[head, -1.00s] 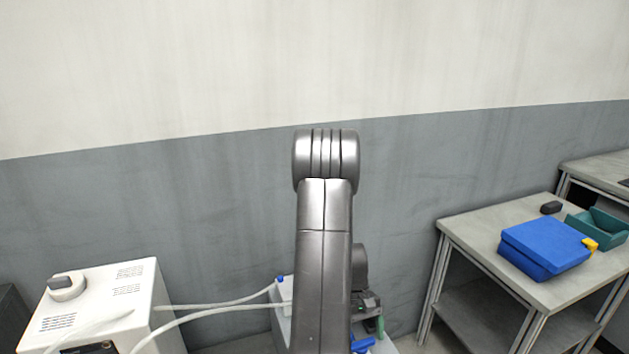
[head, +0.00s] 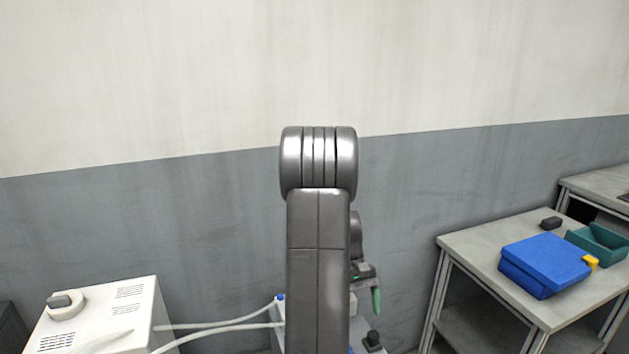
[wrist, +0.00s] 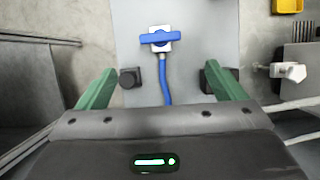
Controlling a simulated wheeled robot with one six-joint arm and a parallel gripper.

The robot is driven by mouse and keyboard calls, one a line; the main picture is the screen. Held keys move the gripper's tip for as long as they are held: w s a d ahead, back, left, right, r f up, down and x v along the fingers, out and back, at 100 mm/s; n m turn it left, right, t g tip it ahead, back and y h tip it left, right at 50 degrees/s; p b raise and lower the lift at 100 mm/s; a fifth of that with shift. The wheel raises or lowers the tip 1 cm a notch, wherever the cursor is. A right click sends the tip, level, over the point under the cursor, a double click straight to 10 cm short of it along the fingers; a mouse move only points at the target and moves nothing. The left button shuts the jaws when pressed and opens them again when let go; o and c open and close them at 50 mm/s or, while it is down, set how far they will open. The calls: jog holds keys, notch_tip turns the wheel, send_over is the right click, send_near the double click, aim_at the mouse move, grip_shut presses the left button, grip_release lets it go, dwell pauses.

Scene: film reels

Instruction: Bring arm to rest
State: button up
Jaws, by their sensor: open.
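My gripper shows from above in the wrist view (wrist: 165,90).
A white machine (head: 95,318) with a knob and pale hoses (head: 225,322) stands at the lower left. At the right, a metal table (head: 480,250) carries a blue case (head: 545,262), a teal tray (head: 598,240) and a small black object (head: 551,223). A plain wall is behind.

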jog(key=b+x, duration=0.1)
jog(key=x, duration=1.2)
jog(key=shift+s+f, duration=0.1)
jog(key=shift+s, duration=0.05)
jog(key=shift+n+h, duration=0.4)
jog(key=shift+n, duration=0.5)
jog(key=n, duration=0.1)
jog(key=n+h+b, duration=0.1)
jog(key=n, duration=0.1)
jog(key=shift+a+t, duration=0.2)
jog(key=shift+t, duration=0.2)
jog(key=n+t+b, duration=0.1)
jog(key=n, duration=0.1)
jog(key=n+t+h+b, duration=0.1)
jog(key=n, duration=0.2)
jog(key=shift+s+a+n, duration=0.1)
jog(key=shift+s+n, duration=0.15)
jog(key=shift+n, duration=0.05)
jog(key=p+v, duration=0.2)
jog(key=v, duration=0.8)
jog(key=shift+n, duration=0.3)
jog(key=shift+s, duration=0.1)
